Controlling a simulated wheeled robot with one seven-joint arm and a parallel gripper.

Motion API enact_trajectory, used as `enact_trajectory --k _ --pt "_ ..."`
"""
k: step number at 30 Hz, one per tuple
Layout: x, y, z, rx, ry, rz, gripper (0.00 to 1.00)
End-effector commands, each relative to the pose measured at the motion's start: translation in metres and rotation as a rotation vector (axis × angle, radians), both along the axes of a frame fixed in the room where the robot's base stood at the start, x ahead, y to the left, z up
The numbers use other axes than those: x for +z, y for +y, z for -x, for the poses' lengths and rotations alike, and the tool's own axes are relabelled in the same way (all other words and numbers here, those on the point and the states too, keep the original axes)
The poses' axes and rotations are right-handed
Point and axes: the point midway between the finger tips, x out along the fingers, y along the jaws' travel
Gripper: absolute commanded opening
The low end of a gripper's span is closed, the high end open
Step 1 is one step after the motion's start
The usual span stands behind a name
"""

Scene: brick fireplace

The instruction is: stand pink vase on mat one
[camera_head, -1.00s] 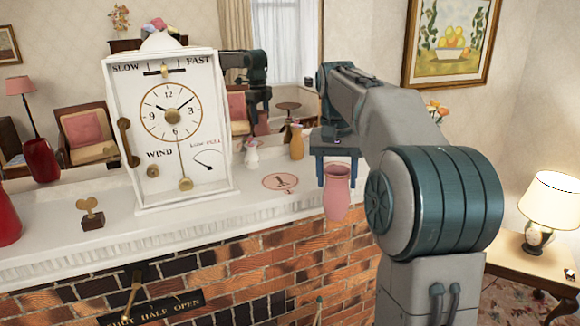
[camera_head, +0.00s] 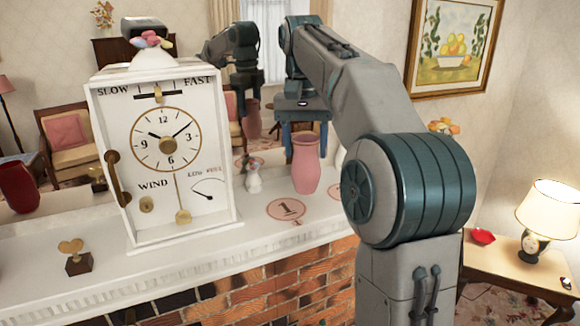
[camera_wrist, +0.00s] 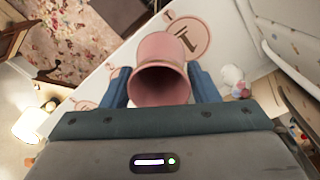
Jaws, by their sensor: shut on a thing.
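The pink vase (camera_head: 306,165) hangs upright below my gripper (camera_head: 303,128), at the mantel. In the wrist view my gripper (camera_wrist: 162,84) has blue fingers on both sides of the vase (camera_wrist: 160,82), shut on it, and I look into its open mouth. Mat one (camera_head: 287,209) is a pink disc marked 1 on the white mantel, bare, just below and left of the vase in the head view. It also shows in the wrist view (camera_wrist: 190,38), partly behind the vase. I cannot tell the gap between the vase's base and the mantel.
A white clock (camera_head: 165,155) stands left of mat one. A small white flower vase (camera_head: 253,180) stands behind the mat. Another pink mat (camera_head: 335,191) is partly hidden by my arm. The mantel (camera_head: 235,245) has a front edge above brick. A mirror behind reflects the room.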

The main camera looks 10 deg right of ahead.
Motion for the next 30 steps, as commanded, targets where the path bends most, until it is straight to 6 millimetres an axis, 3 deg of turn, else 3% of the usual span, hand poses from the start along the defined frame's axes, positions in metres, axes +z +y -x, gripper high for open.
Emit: enact_trajectory --k 3,9,21,30 --pt "-0.012 0.018 -0.018 0.006 0.001 0.000 0.26" --pt "-0.025 0.030 -0.032 0.002 -0.001 0.000 0.26" --pt "-0.063 0.031 -0.032 0.002 -0.002 0.001 0.26" --pt "-0.066 0.031 -0.033 0.002 -0.003 0.001 0.26"
